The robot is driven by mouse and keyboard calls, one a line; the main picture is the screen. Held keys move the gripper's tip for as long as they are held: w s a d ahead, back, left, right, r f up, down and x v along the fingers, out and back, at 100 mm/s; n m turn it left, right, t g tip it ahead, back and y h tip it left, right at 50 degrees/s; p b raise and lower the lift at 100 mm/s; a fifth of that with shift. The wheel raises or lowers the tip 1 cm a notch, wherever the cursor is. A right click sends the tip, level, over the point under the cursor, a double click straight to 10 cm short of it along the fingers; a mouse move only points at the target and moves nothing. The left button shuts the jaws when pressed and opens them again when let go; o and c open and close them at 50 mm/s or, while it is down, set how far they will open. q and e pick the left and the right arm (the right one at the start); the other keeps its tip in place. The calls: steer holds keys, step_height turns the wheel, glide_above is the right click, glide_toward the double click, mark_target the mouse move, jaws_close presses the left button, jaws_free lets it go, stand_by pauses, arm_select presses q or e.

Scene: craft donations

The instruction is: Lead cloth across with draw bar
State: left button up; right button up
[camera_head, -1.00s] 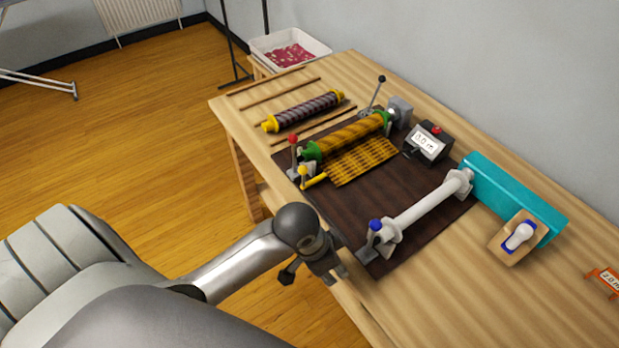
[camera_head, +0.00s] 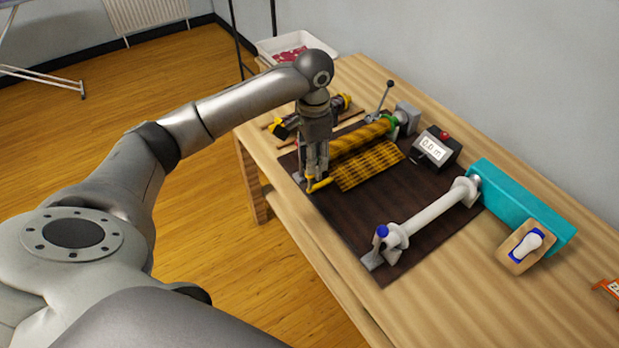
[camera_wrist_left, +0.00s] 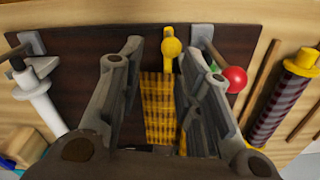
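The yellow-and-black checked cloth (camera_head: 370,165) hangs off its roll (camera_head: 362,134) and lies flat on the dark mat. The yellow draw bar (camera_head: 321,185) runs along the cloth's end, with its near end by my left gripper. My left gripper (camera_head: 315,177) points down over that near end. In the left wrist view its fingers are apart, and the draw bar's round yellow knob (camera_wrist_left: 172,46) shows between them. The cloth (camera_wrist_left: 160,108) also shows between the fingers there. The white take-up roller (camera_head: 430,214) is bare. My right gripper is out of view.
A meter box (camera_head: 436,147) and a teal block (camera_head: 520,208) stand behind the mat (camera_head: 400,200). A red ball lever (camera_wrist_left: 235,79) is close beside my left fingers. A striped purple roll (camera_wrist_left: 278,112) lies beyond. The mat between cloth and white roller is clear.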

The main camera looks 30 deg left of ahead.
mark_target(310, 179)
arm_select(q)
steer(key=shift+w+a+r, duration=0.2)
steer(key=shift+a+r, duration=0.45)
steer(key=shift+a, duration=0.05)
step_height(310, 179, down, 11)
steer(key=shift+r+p, duration=0.15)
steer(key=shift+p, duration=0.4)
jaws_close()
